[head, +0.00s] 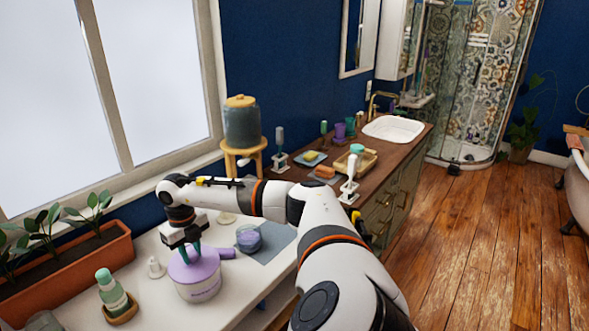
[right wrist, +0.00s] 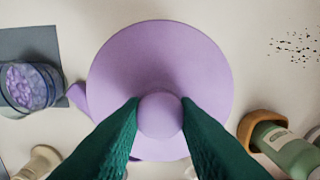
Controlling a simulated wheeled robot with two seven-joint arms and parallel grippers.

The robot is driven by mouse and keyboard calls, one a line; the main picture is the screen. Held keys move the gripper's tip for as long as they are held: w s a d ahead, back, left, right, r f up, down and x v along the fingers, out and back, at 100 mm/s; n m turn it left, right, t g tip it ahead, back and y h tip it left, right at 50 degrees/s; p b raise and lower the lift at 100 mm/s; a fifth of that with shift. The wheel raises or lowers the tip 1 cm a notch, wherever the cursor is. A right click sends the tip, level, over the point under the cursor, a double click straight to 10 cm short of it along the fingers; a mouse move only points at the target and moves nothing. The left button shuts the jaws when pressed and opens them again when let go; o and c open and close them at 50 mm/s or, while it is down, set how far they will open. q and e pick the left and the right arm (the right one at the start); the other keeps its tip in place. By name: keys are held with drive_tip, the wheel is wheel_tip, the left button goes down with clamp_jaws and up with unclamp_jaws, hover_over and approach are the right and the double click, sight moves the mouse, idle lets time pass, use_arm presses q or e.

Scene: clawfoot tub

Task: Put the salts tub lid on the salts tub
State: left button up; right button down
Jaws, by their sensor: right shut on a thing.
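The salts tub lid (head: 194,266) is a round lilac disc; its ball knob (right wrist: 160,115) shows in the right wrist view. My right gripper (head: 190,250) is shut on this knob from above, with green fingers on either side. The salts tub (head: 200,291) is a white round container with a label, standing on the white counter directly under the lid. The lid covers its top; I cannot tell whether it rests fully on the rim or sits slightly above. In the right wrist view the lid hides the tub. My left gripper is not in view.
A purple handle-like piece (head: 227,253) lies beside the tub. A glass jar of purple beads (head: 249,238) stands on a grey mat (head: 275,243).

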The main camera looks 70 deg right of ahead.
drive_tip(key=shift+f, duration=0.2)
drive_tip(key=c, duration=1)
unclamp_jaws()
drive_tip(key=shift+c, duration=0.2)
drive_tip(key=shift+r, duration=0.1)
drive_tip(key=shift+r+p, duration=2.9)
drive_tip(key=shift+r, duration=1.1)
drive_tip(key=shift+r+b, duration=0.3)
drive_tip(key=shift+r, duration=0.1)
wheel_tip(320, 180, up, 11)
drive_tip(key=b, duration=0.3)
